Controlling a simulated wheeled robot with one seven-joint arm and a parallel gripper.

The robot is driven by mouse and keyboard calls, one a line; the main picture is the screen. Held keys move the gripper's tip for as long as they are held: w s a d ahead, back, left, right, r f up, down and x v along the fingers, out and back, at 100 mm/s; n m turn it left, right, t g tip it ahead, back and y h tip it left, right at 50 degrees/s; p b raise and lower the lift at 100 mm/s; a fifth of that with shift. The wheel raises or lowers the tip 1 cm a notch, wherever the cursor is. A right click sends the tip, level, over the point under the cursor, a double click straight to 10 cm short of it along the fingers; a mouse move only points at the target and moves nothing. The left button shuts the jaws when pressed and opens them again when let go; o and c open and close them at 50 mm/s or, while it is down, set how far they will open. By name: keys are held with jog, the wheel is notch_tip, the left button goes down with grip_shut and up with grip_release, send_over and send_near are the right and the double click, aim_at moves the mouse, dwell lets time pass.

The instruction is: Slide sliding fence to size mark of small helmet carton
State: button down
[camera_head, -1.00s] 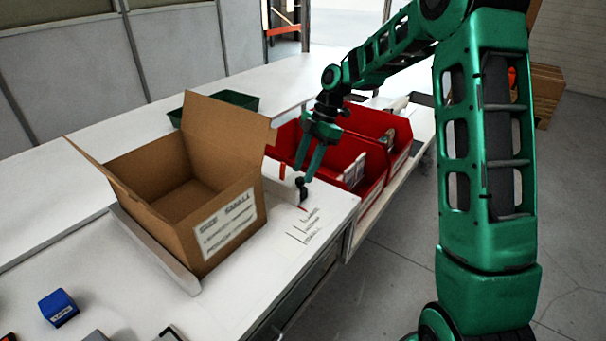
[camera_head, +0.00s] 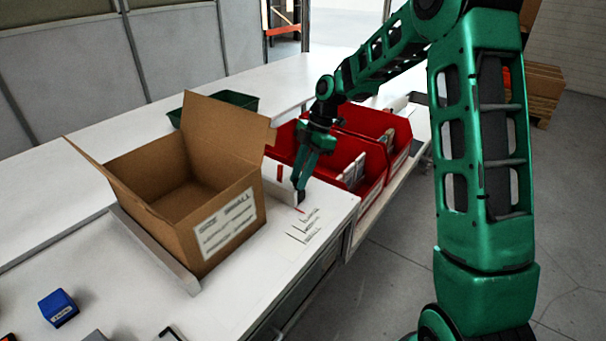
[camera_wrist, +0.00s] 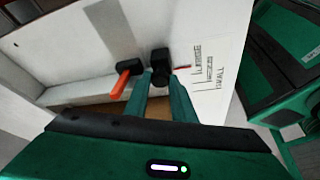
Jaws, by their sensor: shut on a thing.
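The sliding fence (camera_head: 279,189) is a low white bar standing on the bench, right of the open carton. At its near end is a black knob (camera_wrist: 160,66), with an orange-red lever (camera_wrist: 124,80) beside it. My gripper (camera_head: 300,184) reaches down to this end; in the wrist view its fingers (camera_wrist: 162,84) are closed around the knob. A short red pointer lies beside the knob, near the printed size marks (camera_head: 305,229); the pointer is nearer the far mark than the SMALL mark. The small helmet carton (camera_head: 228,225), labelled SIZE SMALL, stands open and looks empty.
A grey rail (camera_head: 160,252) runs along the carton's left side. Red bins (camera_head: 376,124) stand close behind my gripper. A dark green tray (camera_head: 238,99) sits behind the carton, and a blue block (camera_head: 58,307) lies at the front left.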

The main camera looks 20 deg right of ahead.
jog(key=s+a, duration=0.1)
jog(key=a, duration=0.1)
jog(key=s+a, duration=0.3)
jog(key=a, duration=0.2)
jog(key=shift+s+a+r, duration=0.1)
jog(key=shift+s, duration=0.25)
jog(key=c, duration=1.5)
grip_release()
jog(key=shift+r, duration=0.1)
jog(key=v, duration=1)
jog(key=shift+w+d+r, duration=0.1)
jog(key=shift+d+r, duration=0.05)
jog(key=shift+d, duration=0.1)
